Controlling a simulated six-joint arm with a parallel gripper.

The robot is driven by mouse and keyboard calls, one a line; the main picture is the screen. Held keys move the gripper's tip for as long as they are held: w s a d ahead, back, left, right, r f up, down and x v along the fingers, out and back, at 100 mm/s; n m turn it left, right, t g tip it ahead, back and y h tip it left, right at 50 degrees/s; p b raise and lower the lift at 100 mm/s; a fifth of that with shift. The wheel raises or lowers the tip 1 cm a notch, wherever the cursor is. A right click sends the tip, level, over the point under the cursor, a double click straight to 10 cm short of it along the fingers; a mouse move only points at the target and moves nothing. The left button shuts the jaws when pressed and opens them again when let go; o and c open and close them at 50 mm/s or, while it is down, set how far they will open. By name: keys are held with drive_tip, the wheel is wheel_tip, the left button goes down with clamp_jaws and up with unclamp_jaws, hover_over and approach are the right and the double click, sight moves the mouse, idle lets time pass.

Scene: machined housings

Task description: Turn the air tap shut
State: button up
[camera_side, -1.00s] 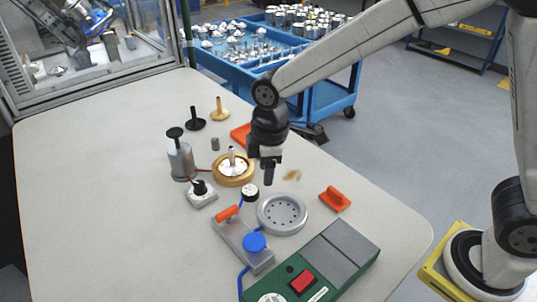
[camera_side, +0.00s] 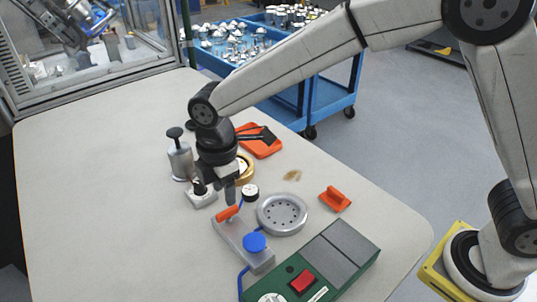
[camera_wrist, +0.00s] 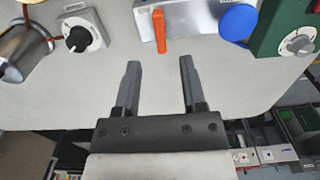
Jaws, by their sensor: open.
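The air tap's orange lever (camera_side: 228,213) sits on one end of a grey metal block (camera_side: 256,262), with a blue round knob (camera_side: 254,242) towards the other end. In the wrist view the lever (camera_wrist: 159,32) points across the block's edge towards my gripper, roughly square to the block's length. My gripper (camera_side: 230,194) is low over the table, just beyond the lever in the side view. In the wrist view its two fingers (camera_wrist: 160,64) are apart and empty. The lever lies ahead of the gap between them, and I see no contact.
A white box with a black dial (camera_side: 201,197) and a metal pump-like cylinder (camera_side: 180,160) stand close left. Bare table lies at left.

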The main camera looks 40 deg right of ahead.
sight(227, 211)
drive_tip(key=shift+f, duration=2.95)
clamp_jaws()
